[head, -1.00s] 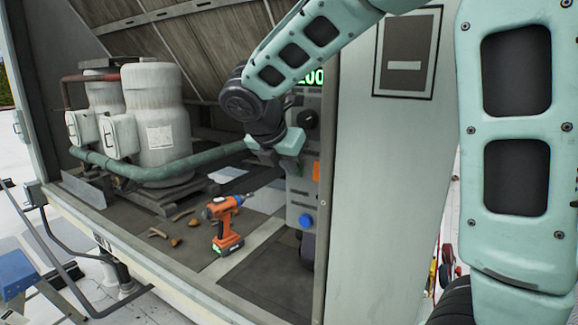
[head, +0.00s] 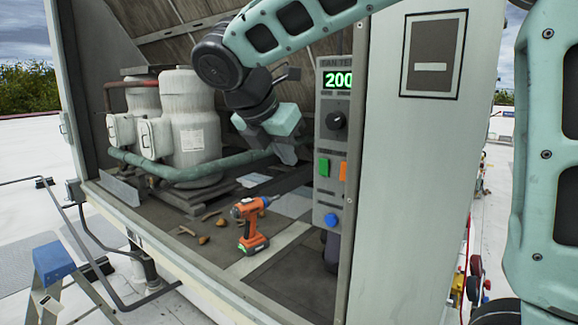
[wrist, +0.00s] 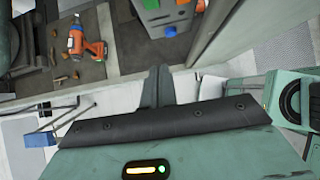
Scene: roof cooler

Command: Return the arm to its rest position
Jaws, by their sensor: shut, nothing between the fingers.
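My gripper (head: 287,152) is in the upper middle of the head view, at the end of my teal arm. It is shut and empty, in front of the cabinet opening and just left of the control panel (head: 331,205). The panel display reads 200 and has a dark knob, a green button, an orange switch and a blue button. In the wrist view the shut fingers (wrist: 157,84) point up the picture, apart from anything else.
An orange drill (head: 250,222) stands on the cabinet floor, with several brown scraps beside it. White compressor tanks (head: 192,120) and a green pipe (head: 165,170) are behind. The cabinet side wall (head: 415,180) is on the right. A blue-topped stepladder (head: 53,262) stands at lower left.

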